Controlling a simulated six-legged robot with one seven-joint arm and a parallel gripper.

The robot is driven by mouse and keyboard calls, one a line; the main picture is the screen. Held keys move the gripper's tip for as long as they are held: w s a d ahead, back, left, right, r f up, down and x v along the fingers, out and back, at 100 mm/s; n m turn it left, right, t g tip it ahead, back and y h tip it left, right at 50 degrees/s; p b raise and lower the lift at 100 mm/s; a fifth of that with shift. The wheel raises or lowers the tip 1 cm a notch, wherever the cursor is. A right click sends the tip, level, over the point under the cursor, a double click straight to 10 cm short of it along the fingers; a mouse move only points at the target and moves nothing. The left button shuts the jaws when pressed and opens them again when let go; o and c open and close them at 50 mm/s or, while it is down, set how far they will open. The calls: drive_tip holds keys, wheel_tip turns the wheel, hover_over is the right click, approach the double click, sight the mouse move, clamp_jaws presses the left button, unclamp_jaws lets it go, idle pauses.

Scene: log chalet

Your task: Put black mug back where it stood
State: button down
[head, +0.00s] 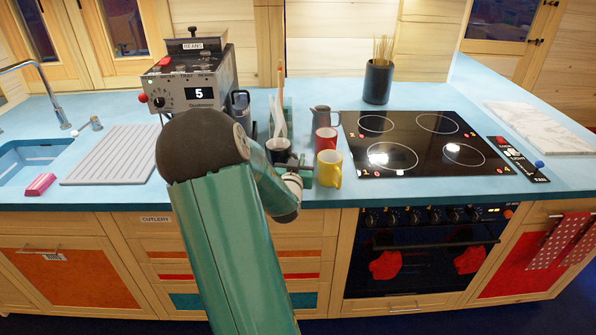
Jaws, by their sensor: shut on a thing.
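The black mug (278,146) is in the head view at the counter's front, right of the coffee machine. My gripper (296,162) is at the mug's near right side and is shut on it. My arm hides part of the mug's surroundings, and I cannot tell whether its base touches the counter. A yellow mug (329,172) stands just to the right, with a red mug (325,142) behind it.
The coffee machine (188,84) stands behind my arm. A grey jug (324,115) is behind the red mug. The black hob (420,142) lies to the right. A ribbed draining board (112,152) and sink (30,160) are left.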

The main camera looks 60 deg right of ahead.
drive_tip(key=shift+w+d+f, duration=0.2)
drive_tip(key=shift+d+f, duration=0.25)
drive_tip(key=shift+f, duration=0.15)
drive_tip(key=shift+w+d+f, duration=0.15)
drive_tip(key=shift+d+f, duration=0.25)
drive_tip(key=shift+f, duration=1.5)
drive_tip(key=shift+f, duration=0.1)
drive_tip(key=shift+f, duration=0.1)
drive_tip(key=c, duration=1.5)
unclamp_jaws()
drive_tip(key=shift+r, duration=0.2)
drive_tip(key=v, duration=1.2)
drive_tip(key=shift+a, duration=0.1)
drive_tip(key=shift+w, duration=0.1)
